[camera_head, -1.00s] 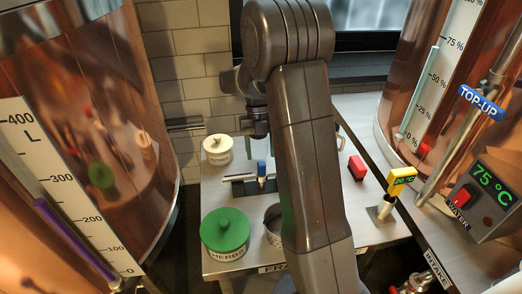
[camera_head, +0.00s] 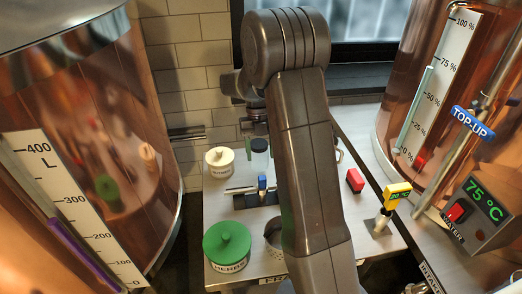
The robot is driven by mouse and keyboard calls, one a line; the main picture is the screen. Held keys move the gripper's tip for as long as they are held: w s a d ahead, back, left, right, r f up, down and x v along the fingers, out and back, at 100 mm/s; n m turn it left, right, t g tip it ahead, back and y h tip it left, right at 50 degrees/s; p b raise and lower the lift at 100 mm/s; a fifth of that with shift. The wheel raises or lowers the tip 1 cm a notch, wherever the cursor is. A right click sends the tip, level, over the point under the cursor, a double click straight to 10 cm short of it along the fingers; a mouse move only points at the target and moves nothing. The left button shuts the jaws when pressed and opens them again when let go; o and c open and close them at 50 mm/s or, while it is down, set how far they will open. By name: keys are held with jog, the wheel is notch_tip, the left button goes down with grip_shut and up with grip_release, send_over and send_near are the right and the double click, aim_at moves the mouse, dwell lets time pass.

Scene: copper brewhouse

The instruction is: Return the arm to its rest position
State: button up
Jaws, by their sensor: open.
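My arm rises through the middle of the camera_head view and bends over at a thick elbow near the top. My gripper (camera_head: 259,152) shows small beyond the arm, over the back of the steel table (camera_head: 215,190). Its fingers are apart and I see nothing between them. The arm hides part of the gripper and the wrist.
On the table stand a cream lidded jar (camera_head: 219,160), a green-lidded herbs jar (camera_head: 227,246), a blue-handled valve (camera_head: 262,187), a red block (camera_head: 355,180) and a yellow thermometer (camera_head: 397,191). Copper vessels stand left (camera_head: 110,110) and right (camera_head: 400,75), with a water panel (camera_head: 480,211).

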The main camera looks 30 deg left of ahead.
aim_at(262, 177)
jog(key=shift+f, duration=0.1)
jog(key=b+x, duration=0.6)
jog(key=shift+s+f, duration=0.15)
jog(key=shift+f, duration=0.15)
jog(key=shift+r, duration=0.2)
dwell(0.3)
